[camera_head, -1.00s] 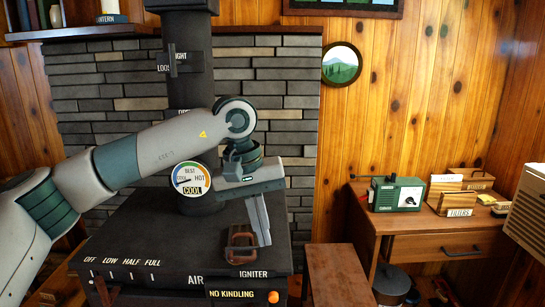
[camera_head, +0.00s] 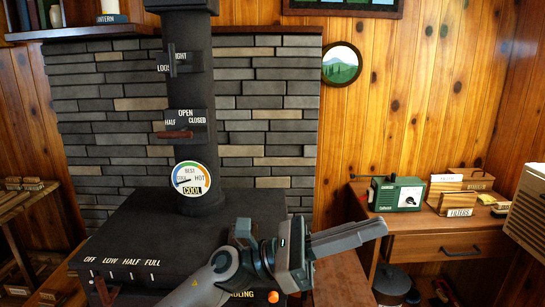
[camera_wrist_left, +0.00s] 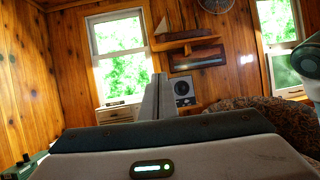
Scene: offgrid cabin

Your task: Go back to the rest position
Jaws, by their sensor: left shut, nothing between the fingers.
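My left gripper (camera_head: 372,230) is in front of the black stove (camera_head: 105,232), with its fingers pointing right. The fingers are shut together and hold nothing. In the left wrist view the shut fingers (camera_wrist_left: 158,98) point out into the room toward a window. My left arm comes up from the bottom edge and covers the stove's front right part, including most of the lower label and the stove-top handle. My right gripper is not in view.
The stove pipe (camera_head: 190,90) has a damper lever (camera_head: 175,135) and a round gauge (camera_head: 192,179) reading COOL. A wooden desk (camera_head: 415,245) with a green radio (camera_head: 396,194) stands at right. A bench (camera_head: 340,280) is close beside my gripper.

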